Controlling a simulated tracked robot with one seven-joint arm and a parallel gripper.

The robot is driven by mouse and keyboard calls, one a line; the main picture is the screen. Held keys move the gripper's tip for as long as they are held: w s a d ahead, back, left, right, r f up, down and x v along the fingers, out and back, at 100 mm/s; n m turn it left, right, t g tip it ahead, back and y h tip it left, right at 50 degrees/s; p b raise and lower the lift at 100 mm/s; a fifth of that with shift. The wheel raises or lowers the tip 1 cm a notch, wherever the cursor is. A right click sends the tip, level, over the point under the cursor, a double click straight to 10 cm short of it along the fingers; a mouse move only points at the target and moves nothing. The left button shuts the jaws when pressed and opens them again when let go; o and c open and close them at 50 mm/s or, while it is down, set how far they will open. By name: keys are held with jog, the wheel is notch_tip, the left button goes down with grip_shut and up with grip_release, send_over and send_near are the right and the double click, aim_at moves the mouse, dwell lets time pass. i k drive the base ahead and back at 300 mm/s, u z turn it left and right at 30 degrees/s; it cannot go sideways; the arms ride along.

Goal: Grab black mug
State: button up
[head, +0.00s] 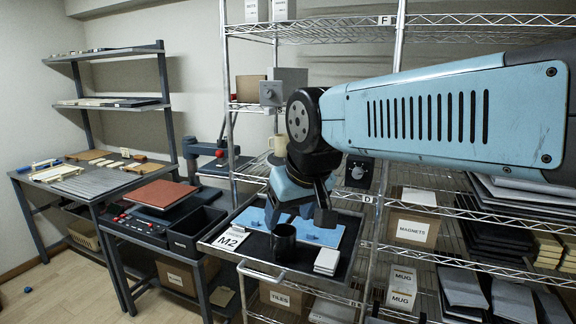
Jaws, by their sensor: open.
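The black mug (283,245) stands upright on the dark tray (262,266) marked M2, near the tray's front edge. My gripper (298,214) is open and points down just above and behind the mug. Its fingers look spread, with nothing between them. Whether a finger touches the mug's rim cannot be told from this view. The mug's handle is not clearly visible.
White tiles (327,261) lie to the right of the mug, and a blue sheet (310,230) lies behind it. The M2 card (231,239) is at the left. A beige mug (279,145) stands farther back. Wire shelves (455,255) with boxes flank the right.

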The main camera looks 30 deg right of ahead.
aim_at(283, 238)
jog(key=u, duration=1.1)
jog(key=k, duration=1.6)
jog(key=z, duration=0.5)
jog(key=i, duration=1)
jog(key=u, duration=0.1)
